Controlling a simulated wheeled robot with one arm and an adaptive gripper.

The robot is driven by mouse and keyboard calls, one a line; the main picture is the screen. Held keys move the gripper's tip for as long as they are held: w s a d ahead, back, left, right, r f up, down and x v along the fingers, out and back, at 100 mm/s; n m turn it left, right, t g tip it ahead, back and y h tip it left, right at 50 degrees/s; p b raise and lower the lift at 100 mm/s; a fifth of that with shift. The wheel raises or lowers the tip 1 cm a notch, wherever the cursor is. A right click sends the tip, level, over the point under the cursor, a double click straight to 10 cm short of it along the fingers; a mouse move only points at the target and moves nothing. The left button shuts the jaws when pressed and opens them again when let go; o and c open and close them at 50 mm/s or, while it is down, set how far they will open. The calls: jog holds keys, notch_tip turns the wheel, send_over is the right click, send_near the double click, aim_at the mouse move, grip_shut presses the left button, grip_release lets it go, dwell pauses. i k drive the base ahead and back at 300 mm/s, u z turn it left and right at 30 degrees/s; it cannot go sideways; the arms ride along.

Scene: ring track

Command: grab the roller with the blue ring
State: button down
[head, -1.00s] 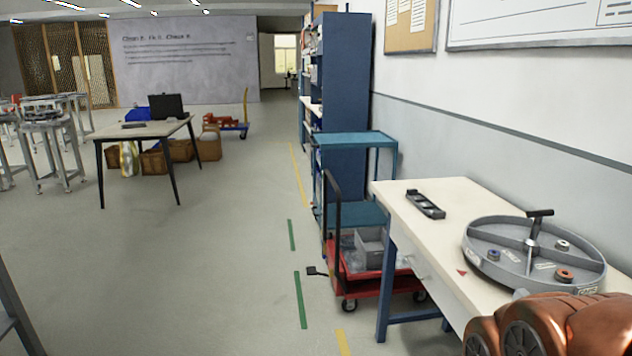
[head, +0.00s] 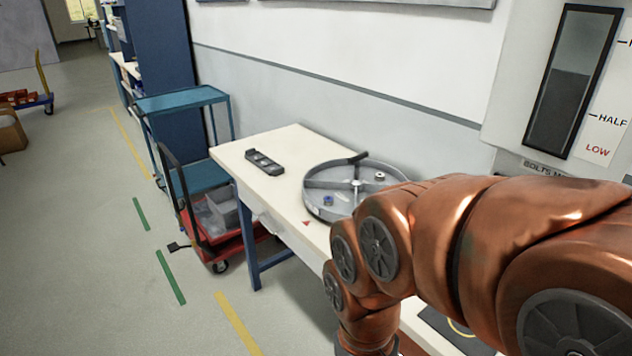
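The roller with the blue ring (head: 328,201) sits in the track's near left section. A second roller with a pale ring (head: 380,176) sits in the far right section. My orange arm covers the track's near right part, and no other roller shows there. My gripper is below the picture's lower edge, so its fingers and its distance from the rollers cannot be seen.
A dark slotted holder (head: 264,162) lies on the bench left of the track. A red cart (head: 222,241) and a teal shelf trolley (head: 180,101) stand left of the bench. A wall panel with a dark window (head: 571,80) is at right.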

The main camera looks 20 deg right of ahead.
aim_at(329, 201)
jog(key=u, duration=0.7)
jog(key=i, duration=3.5)
jog(key=z, duration=3.65)
